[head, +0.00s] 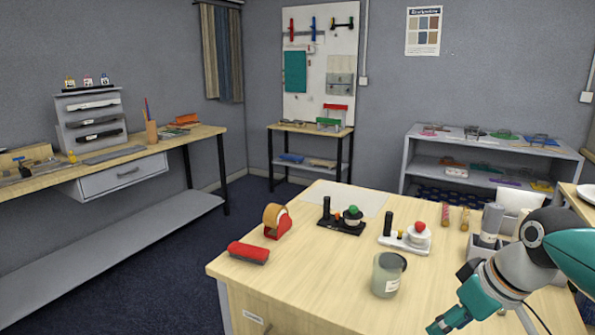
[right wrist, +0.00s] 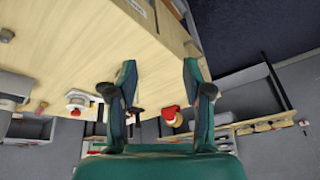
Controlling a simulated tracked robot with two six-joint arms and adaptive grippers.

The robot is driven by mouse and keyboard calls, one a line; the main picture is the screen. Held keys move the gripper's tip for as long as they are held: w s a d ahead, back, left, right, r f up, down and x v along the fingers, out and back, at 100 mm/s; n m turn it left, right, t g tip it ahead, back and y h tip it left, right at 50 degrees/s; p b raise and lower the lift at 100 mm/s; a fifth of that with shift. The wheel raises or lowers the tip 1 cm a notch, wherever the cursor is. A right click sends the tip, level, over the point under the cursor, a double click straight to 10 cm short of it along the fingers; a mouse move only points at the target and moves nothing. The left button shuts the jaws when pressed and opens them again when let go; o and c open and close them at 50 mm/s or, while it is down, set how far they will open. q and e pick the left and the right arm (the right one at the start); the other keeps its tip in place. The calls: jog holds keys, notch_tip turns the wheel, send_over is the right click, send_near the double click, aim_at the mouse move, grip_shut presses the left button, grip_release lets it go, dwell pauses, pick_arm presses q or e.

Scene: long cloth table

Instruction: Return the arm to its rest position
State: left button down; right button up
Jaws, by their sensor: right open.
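My right arm (head: 510,270) comes in from the right in the head view, over the table's front right. Its teal gripper (head: 455,320) is low at the bottom edge, in front of the grey jar (head: 388,275), and its fingertips cannot be made out there. In the right wrist view the two fingers of my right gripper (right wrist: 158,70) stand wide apart with nothing held between them. The wooden tabletop shows beyond them. My left gripper is not in view.
On the table (head: 310,290) stand a red tape dispenser (head: 276,222), a red-topped block (head: 248,253), a black stand (head: 341,222) and a white stand (head: 405,240). A grey holder (head: 484,247) is close behind my right arm.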

jog(key=a+f+m+g+y+p, duration=0.1)
jog(key=a+f, duration=0.3)
jog(key=f, duration=0.9)
jog(key=a+f+m+g+p, duration=0.15)
jog(key=a+f, duration=0.35)
jog(key=f, duration=0.7)
jog(key=s+a+f+m+p, duration=0.1)
jog(key=s+a+f+m, duration=0.1)
jog(key=s+f, duration=0.5)
jog(key=s+a+f+m+p, duration=0.1)
jog(key=s+a+f+m, duration=0.1)
jog(key=s+f, duration=0.6)
jog(key=shift+s+a+g+y, duration=0.35)
jog(key=shift+s+a, duration=0.1)
jog(key=shift+a, duration=0.3)
